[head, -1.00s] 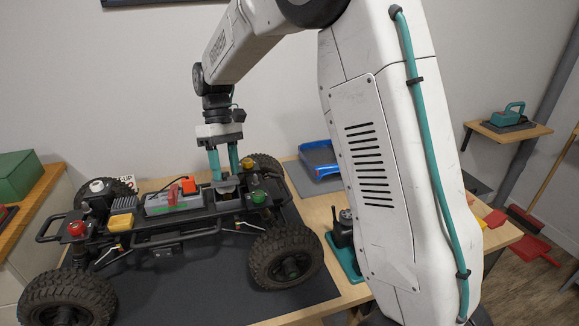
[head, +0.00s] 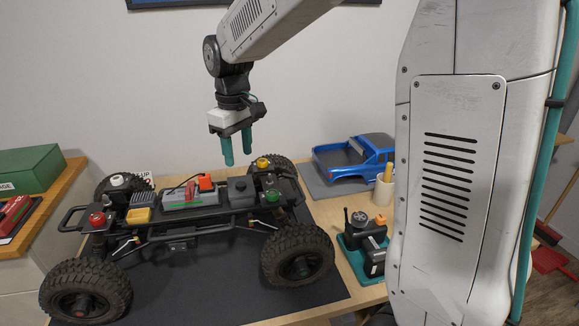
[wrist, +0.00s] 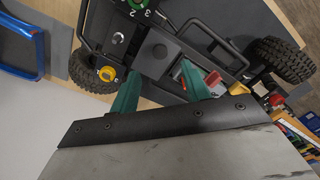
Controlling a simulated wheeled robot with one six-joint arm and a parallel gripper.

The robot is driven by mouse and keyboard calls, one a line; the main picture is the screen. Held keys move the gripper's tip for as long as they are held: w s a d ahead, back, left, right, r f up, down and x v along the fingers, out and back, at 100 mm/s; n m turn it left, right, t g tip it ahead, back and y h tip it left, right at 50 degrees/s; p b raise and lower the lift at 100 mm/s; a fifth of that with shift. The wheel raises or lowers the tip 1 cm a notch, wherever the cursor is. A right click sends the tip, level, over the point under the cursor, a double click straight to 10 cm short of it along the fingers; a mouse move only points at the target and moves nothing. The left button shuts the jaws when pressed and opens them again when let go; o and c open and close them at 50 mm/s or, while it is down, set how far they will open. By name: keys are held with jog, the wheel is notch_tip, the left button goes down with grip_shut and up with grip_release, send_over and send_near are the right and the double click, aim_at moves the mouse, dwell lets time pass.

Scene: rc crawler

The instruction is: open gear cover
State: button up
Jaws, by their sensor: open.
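The gear cover (head: 241,188) is a dark grey box-like cover with a small raised piece on top. It sits on the right part of the crawler chassis (head: 190,215), between the grey battery box and the green and yellow caps. It also shows in the wrist view (wrist: 157,52) as a dark square just beyond the fingertips. My gripper (head: 238,159) hangs above the cover with its teal fingers pointing down, open and empty. A visible gap separates the fingertips from the cover. The cover looks seated on the chassis.
A blue truck body (head: 357,157) and a black device on a teal base (head: 365,245) are to the right.

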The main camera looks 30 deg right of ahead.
jog(key=s+d+r+m, duration=0.1)
jog(key=s+r, duration=0.1)
jog(key=s, duration=0.7)
jog(key=s+d+r+m, duration=0.1)
jog(key=s+r+m, duration=0.1)
jog(key=s, duration=0.7)
jog(key=shift+s+r+t, duration=0.15)
jog(key=shift+s+t, duration=0.25)
jog(key=shift+d, duration=0.1)
